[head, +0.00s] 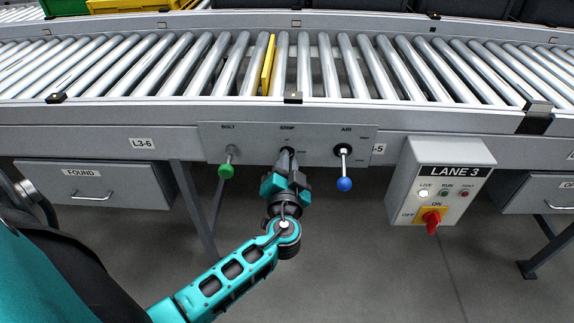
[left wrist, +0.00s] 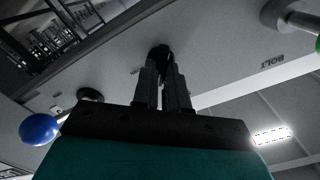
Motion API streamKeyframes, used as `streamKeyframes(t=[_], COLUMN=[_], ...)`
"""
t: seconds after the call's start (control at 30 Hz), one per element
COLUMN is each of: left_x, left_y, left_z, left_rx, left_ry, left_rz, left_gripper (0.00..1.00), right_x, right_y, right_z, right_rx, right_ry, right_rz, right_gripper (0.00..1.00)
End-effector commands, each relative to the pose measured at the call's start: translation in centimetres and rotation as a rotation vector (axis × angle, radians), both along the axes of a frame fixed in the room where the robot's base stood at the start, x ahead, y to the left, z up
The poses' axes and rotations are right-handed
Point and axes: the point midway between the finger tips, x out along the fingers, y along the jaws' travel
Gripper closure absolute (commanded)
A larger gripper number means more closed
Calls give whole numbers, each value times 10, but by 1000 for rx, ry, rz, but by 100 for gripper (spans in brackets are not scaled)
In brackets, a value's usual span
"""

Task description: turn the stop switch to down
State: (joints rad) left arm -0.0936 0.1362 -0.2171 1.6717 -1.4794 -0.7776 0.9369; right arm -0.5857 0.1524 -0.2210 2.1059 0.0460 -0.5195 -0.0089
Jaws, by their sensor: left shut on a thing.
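The stop switch (head: 288,151) sits under the STOP label on the grey panel (head: 260,134) at the conveyor's front. Only a dark part of it shows above my fingers; its lever and setting are hidden. My left gripper (head: 286,162) reaches up to it from below and is shut on it. In the left wrist view, the two fingers of my left gripper (left wrist: 166,80) close together on the dark end of the stop switch (left wrist: 159,54), against the panel. My right gripper is not in view.
Left of the stop switch is the BOLT lever with a green ball (head: 226,171); right is the AIR lever with a blue ball (head: 344,184). Both balls hang low. The LANE 3 box (head: 402,191) with a red knob (head: 431,219) stands further right. Rollers lie above; open floor below.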

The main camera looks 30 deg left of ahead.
Motion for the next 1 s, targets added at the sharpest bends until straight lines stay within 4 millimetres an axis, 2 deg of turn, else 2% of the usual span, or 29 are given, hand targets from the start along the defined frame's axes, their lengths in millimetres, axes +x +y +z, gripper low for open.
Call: streamKeyframes(t=[0.6, 1.0], left_x=[2, 2], left_y=[-1, -1], left_z=[0, -1], left_rx=[493, 718], left_ry=[300, 436], left_rz=[2, 2], left_gripper=[100, 100], right_x=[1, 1], right_y=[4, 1], right_z=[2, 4], right_rx=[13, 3], right_ry=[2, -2], right_rz=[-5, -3], right_gripper=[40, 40])
